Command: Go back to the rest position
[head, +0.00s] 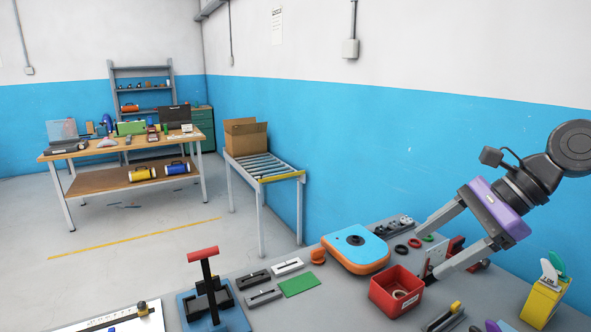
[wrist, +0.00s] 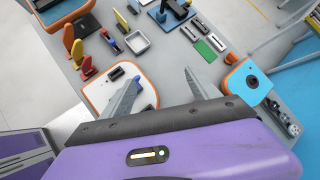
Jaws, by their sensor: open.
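My gripper (head: 432,254) is at the right of the head view, raised over the grey workbench (head: 245,265). Its two fingers are spread apart and point to the lower left, with nothing between them. In the wrist view the open gripper (wrist: 162,78) also shows, with the bench below it. A blue board with an orange rim and a black round fitting (head: 355,240) lies flat on the bench, left of the gripper. It also shows right of the fingers in the wrist view (wrist: 262,88). A white panel with an orange edge (wrist: 98,97) lies below the left finger.
A red bin (head: 384,300) stands below the gripper. A black device on a blue base with a red handle (head: 203,253) stands upright at the left. A green pad (head: 299,285) and small parts lie between.

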